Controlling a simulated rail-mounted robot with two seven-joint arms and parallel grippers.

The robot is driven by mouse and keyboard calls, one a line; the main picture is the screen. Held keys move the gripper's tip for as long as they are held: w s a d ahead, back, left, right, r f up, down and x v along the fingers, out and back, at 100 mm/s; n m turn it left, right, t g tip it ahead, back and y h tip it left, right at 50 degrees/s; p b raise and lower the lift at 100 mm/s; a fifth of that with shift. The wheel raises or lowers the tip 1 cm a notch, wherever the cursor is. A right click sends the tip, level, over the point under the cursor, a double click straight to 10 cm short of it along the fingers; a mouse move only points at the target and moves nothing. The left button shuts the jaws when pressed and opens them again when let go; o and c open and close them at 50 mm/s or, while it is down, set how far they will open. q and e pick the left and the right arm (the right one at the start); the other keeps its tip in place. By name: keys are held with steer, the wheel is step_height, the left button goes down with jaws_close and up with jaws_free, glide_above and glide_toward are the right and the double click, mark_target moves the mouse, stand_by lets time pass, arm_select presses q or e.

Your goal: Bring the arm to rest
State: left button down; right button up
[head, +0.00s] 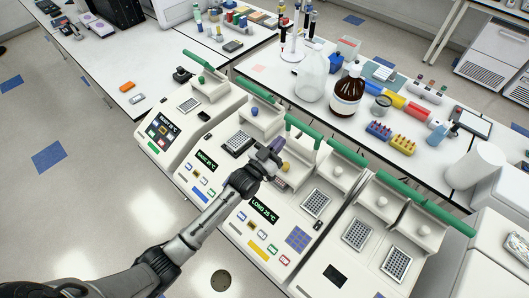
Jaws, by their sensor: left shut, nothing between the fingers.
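My left arm comes in from the lower left. My left gripper (274,152) is shut and holds nothing that I can see. It is over the row of thermal cyclers, above the body of the middle one (240,228), and hides part of it. I cannot tell whether it touches the machine. A cycler with a lit screen (200,166) stands just left of it, and another (163,130) is at the far left of the row. A double-block cycler (345,270) stands at the right. The lids with green bars appear raised. My right gripper is not in view.
A bench behind the cyclers holds a brown bottle (347,97), a clear flask (310,78), a blue tube rack (379,130) and a yellow one (403,143). The raised lids (337,178) form obstacles near my gripper. Open floor (90,200) lies at the left.

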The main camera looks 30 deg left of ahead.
arm_select(q)
steer(key=s+a+b, duration=0.1)
steer(key=s, duration=0.5)
steer(key=shift+r, duration=0.3)
step_height(320, 180, down, 7)
steer(key=s+g+y, duration=0.1)
steer(key=s+g, duration=0.1)
steer(key=g, duration=0.5)
steer(key=s+d+g+y+p, duration=0.2)
steer(key=s+g+p, duration=0.3)
steer(key=s, duration=2.5)
steer(key=f+g, duration=0.1)
steer(key=g, duration=0.4)
steer(key=shift+s, duration=0.35)
steer(key=c, duration=1.8)
jaws_free()
